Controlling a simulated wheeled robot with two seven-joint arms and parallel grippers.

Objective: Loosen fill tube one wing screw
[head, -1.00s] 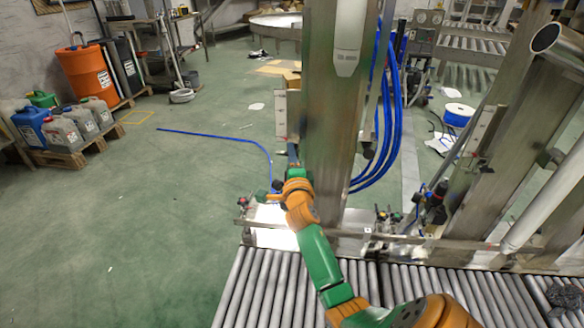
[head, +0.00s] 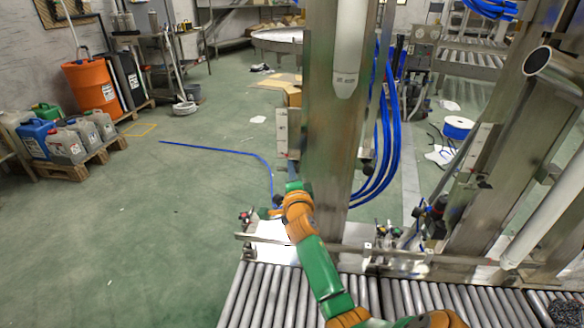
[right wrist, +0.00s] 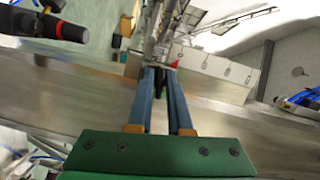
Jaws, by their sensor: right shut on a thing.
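A white fill tube (head: 348,50) hangs along the front of the tall steel column (head: 322,130) in the head view. A pale plate (head: 282,132) is fixed at the column's left side. My right gripper (head: 292,168) is just below this plate, beside the column. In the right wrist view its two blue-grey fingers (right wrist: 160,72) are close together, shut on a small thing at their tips. That thing, which seems to be the wing screw, is almost wholly hidden by the fingers. A small red part (right wrist: 174,64) shows just beyond the tips. My left gripper is not in view.
A roller conveyor (head: 262,295) runs along the front, below my right arm. Blue hoses (head: 388,150) hang right of the column, and a slanted steel post (head: 500,150) stands further right.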

